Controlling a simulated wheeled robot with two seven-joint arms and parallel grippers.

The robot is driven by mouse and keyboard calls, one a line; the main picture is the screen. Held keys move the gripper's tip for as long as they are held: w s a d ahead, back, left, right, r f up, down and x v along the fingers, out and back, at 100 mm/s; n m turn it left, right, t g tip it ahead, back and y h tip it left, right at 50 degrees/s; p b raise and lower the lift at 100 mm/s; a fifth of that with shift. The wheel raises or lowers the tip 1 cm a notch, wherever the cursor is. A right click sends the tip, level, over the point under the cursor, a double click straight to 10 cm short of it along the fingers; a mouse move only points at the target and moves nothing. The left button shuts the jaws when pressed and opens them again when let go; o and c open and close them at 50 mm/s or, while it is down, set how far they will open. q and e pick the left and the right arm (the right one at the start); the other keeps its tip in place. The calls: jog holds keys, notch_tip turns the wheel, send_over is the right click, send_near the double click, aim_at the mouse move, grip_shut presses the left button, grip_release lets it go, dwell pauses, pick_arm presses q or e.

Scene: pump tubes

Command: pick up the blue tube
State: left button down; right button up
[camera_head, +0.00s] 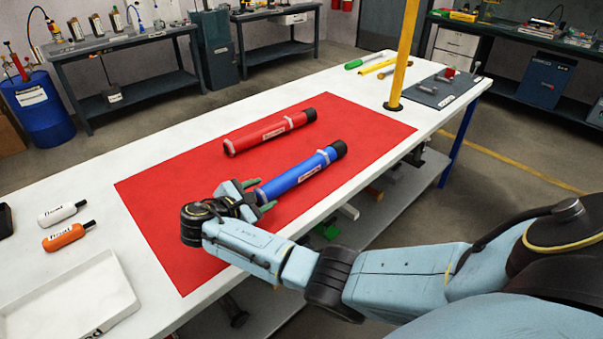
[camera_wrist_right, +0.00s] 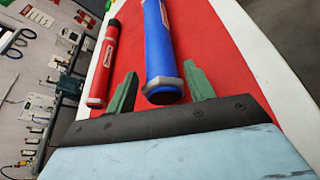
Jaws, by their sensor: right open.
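The blue tube (camera_head: 300,172) with a black end cap lies on the red mat (camera_head: 180,212). In the right wrist view the blue tube (camera_wrist_right: 160,55) points its near end between the green fingers of my right gripper. My right gripper (camera_head: 263,195) is open at the tube's left end, with a finger on either side; whether they touch it I cannot tell. In the wrist view the right gripper (camera_wrist_right: 160,92) looks empty, with the tube end just ahead of it. The left gripper is not in view.
A red tube (camera_head: 270,131) lies behind the blue one on the mat. A yellow post (camera_head: 401,60) stands on the white table (camera_head: 250,93). Two bottles, white (camera_head: 62,213) and orange (camera_head: 69,236), and a white tray (camera_head: 75,298) are at the left.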

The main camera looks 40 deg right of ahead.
jog(key=b+x, duration=0.1)
jog(key=x, duration=0.3)
jog(key=shift+w+d+f, duration=0.1)
jog(key=shift+d+f, duration=0.1)
jog(key=shift+d, duration=0.15)
jog(key=shift+w+d, duration=0.1)
jog(key=shift+d, duration=0.1)
jog(key=shift+c, duration=1.1)
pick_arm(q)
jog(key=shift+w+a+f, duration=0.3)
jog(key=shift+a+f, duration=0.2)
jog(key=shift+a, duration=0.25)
pick_arm(e)
jog(key=shift+a, duration=0.1)
jog(key=c, duration=0.7)
